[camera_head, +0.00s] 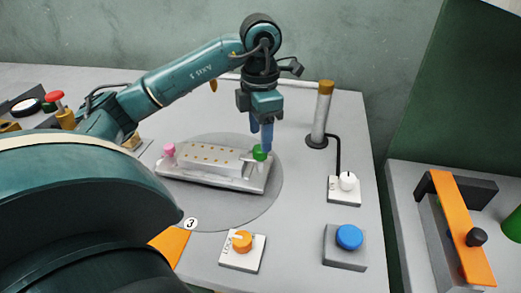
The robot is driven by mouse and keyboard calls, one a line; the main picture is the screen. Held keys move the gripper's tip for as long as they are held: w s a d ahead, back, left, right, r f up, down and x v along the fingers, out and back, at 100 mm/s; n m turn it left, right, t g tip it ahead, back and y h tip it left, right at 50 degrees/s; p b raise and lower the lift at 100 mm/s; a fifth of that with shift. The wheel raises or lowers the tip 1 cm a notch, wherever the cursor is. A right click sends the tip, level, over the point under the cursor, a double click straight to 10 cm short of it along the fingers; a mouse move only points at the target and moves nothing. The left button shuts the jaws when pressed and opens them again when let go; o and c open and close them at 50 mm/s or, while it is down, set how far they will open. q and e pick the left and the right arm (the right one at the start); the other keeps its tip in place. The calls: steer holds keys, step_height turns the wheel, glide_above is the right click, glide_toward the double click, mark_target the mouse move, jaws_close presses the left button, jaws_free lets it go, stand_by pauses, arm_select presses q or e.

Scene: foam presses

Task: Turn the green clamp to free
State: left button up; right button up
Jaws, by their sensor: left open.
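The green clamp (259,153) is a small round knob at the right end of a pale metal mould plate (208,174). A pink clamp (169,149) stands at the plate's left end. My left gripper (261,143) points down with its blue fingers over and around the green clamp's top. It is open, and I cannot tell whether the fingers touch the knob. The fingers partly hide the clamp's back. My right gripper is not in view.
The plate lies on a grey round disc (262,194). In front are an orange knob (242,240) and a blue button (349,237). To the right are a post (322,112) and a white knob (347,181). An orange bar (463,230) is on another table.

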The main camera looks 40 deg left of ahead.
arm_select(q)
steer(key=shift+f, duration=1.95)
steer(key=shift+c, duration=0.3)
steer(key=c, duration=0.9)
